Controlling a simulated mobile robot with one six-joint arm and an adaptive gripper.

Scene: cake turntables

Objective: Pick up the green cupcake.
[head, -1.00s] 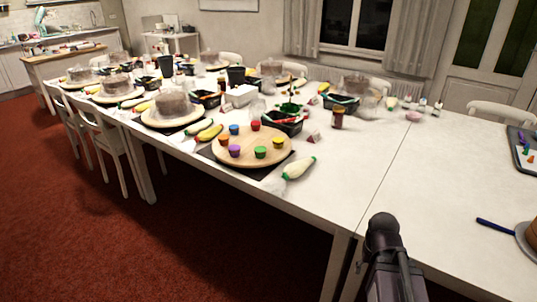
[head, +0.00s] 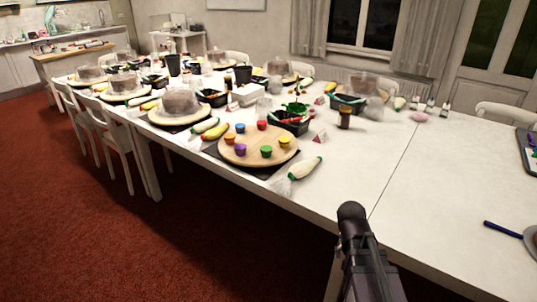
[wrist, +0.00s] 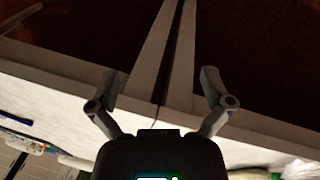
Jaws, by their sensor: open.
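The green cupcake (head: 266,152) stands at the front of a round wooden turntable (head: 253,161) on the long white table, in the head view. Purple (head: 240,150), orange (head: 226,138), blue (head: 240,128), red (head: 262,125) and yellow (head: 284,142) cupcakes stand around it on the same board. My gripper (wrist: 160,84) is open and empty in the wrist view, with its two fingers spread above the table edge. The gripper itself is not visible in the head view, where my arm shows at the lower middle, right of the turntable. The green cupcake does not show clearly in the wrist view.
A white piping bag with a green tip (head: 305,168) lies right of the turntable. A black tray (head: 290,122) and a red-white triangular card (head: 320,136) stand behind it. The white table (head: 420,190) is mostly clear at right. Chairs line its left side.

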